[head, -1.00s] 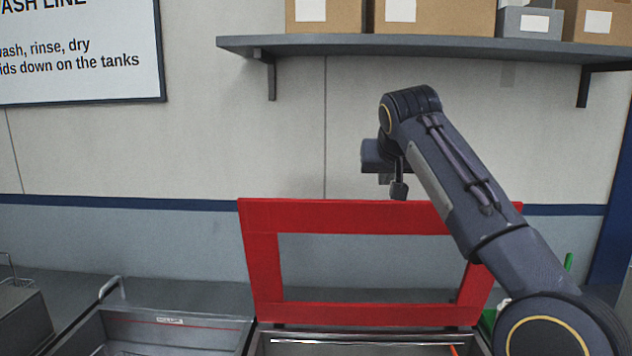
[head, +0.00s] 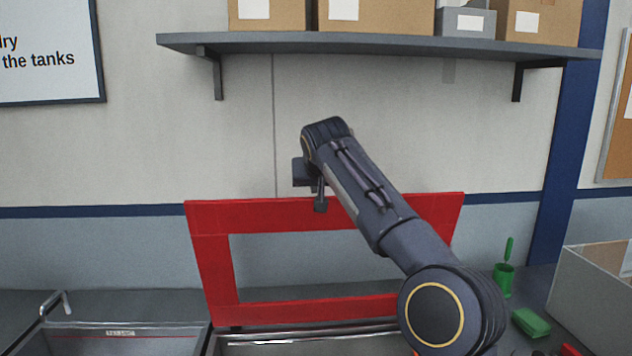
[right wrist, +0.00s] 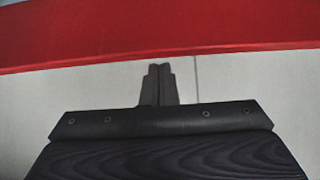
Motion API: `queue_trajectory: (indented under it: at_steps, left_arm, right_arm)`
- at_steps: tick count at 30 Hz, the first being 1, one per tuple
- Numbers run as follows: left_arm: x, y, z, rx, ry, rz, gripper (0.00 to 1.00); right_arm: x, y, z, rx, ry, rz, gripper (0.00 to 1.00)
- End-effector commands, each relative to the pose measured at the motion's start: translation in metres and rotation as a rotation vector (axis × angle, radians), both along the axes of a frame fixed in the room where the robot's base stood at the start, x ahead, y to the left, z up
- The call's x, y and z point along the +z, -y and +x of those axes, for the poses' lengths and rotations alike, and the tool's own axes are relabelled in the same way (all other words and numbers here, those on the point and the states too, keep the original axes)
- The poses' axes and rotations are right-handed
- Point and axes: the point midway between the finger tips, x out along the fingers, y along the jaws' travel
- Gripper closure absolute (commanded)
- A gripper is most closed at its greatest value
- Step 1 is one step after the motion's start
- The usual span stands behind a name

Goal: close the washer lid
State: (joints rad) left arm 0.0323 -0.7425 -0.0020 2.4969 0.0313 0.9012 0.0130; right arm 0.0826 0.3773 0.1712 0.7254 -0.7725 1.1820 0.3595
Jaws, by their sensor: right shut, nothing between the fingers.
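The washer lid (head: 212,262) is a red frame with a clear or open middle. It stands raised, nearly upright, at the back of the washer tank (head: 300,346), whose rim shows at the bottom of the head view. My right gripper (head: 320,206) is shut and empty at the lid's top edge, left of its middle. In the right wrist view the shut fingers (right wrist: 160,70) point toward the red lid bar (right wrist: 160,30), with wall showing around them. I cannot tell whether they touch the lid. My left gripper is out of view.
A shelf (head: 380,46) with boxes hangs on the wall above. At the right are a green cup with a brush (head: 504,280), a green block (head: 531,322) and a grey bin (head: 595,295).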

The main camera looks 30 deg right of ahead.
Motion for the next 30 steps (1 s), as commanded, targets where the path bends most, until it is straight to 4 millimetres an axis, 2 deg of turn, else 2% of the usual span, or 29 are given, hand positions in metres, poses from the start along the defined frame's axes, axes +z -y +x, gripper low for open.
queue_trajectory:
  at_steps: [6, 16, 20, 26, 30]
  left_arm:
    - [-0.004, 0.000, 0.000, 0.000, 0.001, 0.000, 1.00]
    - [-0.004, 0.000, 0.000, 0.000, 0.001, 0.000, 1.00]
    - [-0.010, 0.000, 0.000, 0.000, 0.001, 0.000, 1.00]
    - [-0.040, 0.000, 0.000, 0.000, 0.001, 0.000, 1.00]
    - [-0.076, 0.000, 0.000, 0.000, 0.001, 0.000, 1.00]
  right_arm:
    - [-0.003, -0.006, -0.011, 0.001, 0.000, -0.001, 1.00]
    - [-0.002, -0.007, -0.012, 0.001, 0.000, -0.001, 1.00]
    - [-0.005, -0.008, -0.014, 0.001, 0.006, -0.004, 1.00]
    - [-0.016, -0.017, -0.030, 0.002, 0.042, -0.024, 1.00]
    - [-0.027, -0.029, -0.051, 0.003, 0.090, -0.048, 1.00]
